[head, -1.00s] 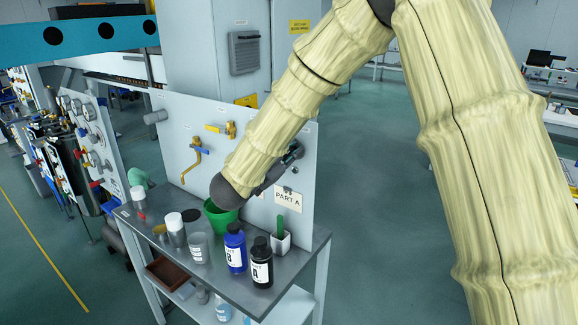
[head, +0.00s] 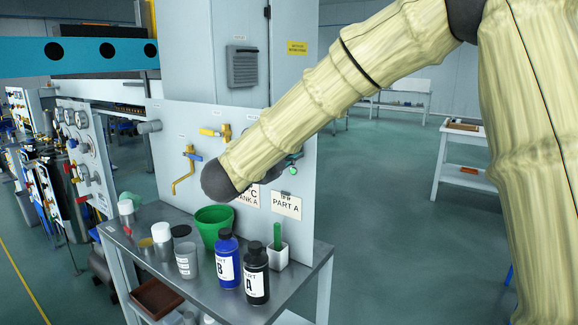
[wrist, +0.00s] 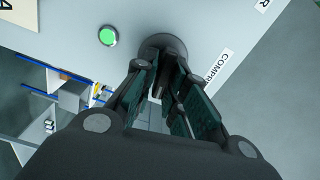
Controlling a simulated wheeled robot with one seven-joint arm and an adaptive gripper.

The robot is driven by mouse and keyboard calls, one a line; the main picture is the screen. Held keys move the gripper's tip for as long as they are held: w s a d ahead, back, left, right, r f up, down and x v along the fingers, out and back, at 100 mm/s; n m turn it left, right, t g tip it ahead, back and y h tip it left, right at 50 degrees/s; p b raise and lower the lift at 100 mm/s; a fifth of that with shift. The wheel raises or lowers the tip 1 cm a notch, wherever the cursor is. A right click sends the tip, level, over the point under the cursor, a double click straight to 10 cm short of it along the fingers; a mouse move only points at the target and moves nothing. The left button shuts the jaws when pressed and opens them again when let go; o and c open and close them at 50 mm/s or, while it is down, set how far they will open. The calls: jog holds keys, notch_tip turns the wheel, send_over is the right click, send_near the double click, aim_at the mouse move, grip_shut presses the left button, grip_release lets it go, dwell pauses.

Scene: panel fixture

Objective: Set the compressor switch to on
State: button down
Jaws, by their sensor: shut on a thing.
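The compressor switch shows in the wrist view as a dark round knob (wrist: 161,45) on the grey panel (wrist: 75,18). A label (wrist: 221,70) beginning "COMPR" is beside it. My gripper (wrist: 163,82) has its fingers closed in on the switch handle, which the fingers partly hide. A lit green lamp (wrist: 108,36) sits on the panel beside the knob. In the head view the lamp (head: 293,170) shows just past my arm. My arm covers the switch and most of the gripper there. I cannot read the switch's position.
Below the panel, a metal bench (head: 300,275) holds a green bucket (head: 213,224), a blue bottle (head: 228,262), a black bottle (head: 256,276) and several cups. Yellow valves (head: 184,178) are on the panel's left. Open floor lies to the right.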

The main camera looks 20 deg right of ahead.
jog(key=shift+f+m+b, duration=0.4)
jog(key=shift+m+b, duration=0.2)
jog(key=shift+b, duration=0.25)
jog(key=shift+r+m+b, duration=0.1)
jog(key=shift+m+b, duration=0.2)
jog(key=c, duration=1.6)
grip_release()
jog(key=shift+s, duration=0.1)
jog(key=shift+c, duration=0.2)
jog(key=shift+o, duration=0.6)
jog(key=shift+r, duration=0.1)
jog(key=shift+a, duration=0.1)
jog(key=v, duration=1.1)
jog(key=shift+s+a, duration=0.2)
jog(key=shift+s, duration=0.15)
